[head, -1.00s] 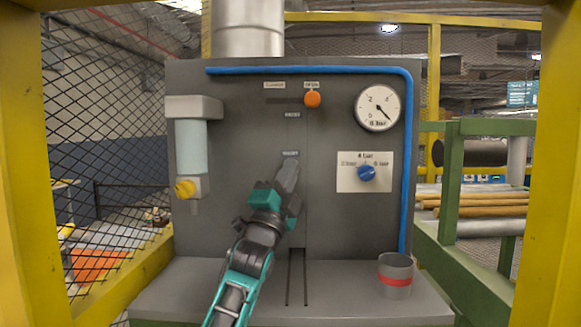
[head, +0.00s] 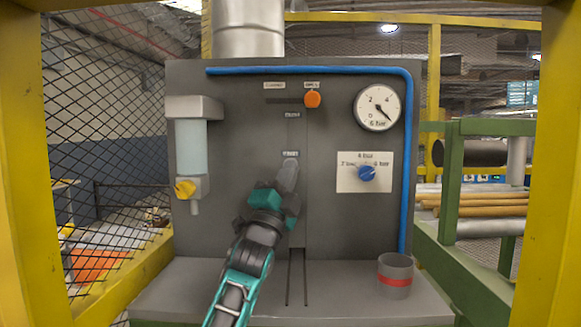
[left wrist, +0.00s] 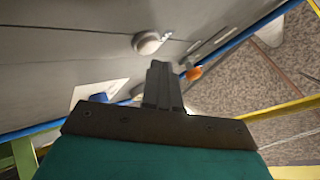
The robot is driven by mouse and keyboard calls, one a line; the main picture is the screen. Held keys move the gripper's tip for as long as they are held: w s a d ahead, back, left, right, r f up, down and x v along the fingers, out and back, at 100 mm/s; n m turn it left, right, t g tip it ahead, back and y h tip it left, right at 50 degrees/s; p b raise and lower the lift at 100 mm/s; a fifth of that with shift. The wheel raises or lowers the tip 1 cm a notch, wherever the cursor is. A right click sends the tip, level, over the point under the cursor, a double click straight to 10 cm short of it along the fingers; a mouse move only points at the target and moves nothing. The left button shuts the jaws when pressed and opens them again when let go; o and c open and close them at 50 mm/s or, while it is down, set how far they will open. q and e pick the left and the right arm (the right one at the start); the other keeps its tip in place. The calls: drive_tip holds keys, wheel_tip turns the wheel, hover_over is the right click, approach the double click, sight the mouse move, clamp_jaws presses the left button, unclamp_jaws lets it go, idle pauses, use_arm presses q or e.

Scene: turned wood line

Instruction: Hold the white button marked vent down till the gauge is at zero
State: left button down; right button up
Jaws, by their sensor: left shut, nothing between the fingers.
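The grey panel carries a round white gauge (head: 377,108) at its upper right; its needle points to the lower right, away from the 0 at lower left. A small label (head: 290,154), probably the vent one, sits mid-panel. My left gripper (head: 288,168) is shut and empty just below that label, hiding what lies behind it. In the left wrist view, a pale round button (left wrist: 149,42) stands out from the panel just beyond the shut fingertips (left wrist: 157,64); they look apart from it. My right gripper is not in view.
An orange knob (head: 312,99) sits above, and a blue selector knob (head: 367,173) to the right. A filter with a yellow tap (head: 185,188) is at left. A grey cup with a red band (head: 395,276) stands on the ledge. Yellow posts (head: 22,170) frame both sides.

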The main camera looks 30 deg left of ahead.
use_arm(q)
drive_tip(key=shift+w+a, duration=0.2)
drive_tip(key=shift+w, duration=0.1)
drive_tip(key=shift+w+a, duration=0.2)
drive_tip(key=shift+w, duration=0.1)
idle(2.1)
idle(0.8)
drive_tip(key=shift+s+d, duration=0.45)
drive_tip(key=shift+s, duration=0.25)
drive_tip(key=s+d, duration=0.1)
drive_tip(key=s+p, duration=0.1)
drive_tip(key=s, duration=0.1)
drive_tip(key=s+d, duration=0.1)
drive_tip(key=shift+s+d, duration=0.15)
drive_tip(key=shift+d, duration=0.15)
idle(0.4)
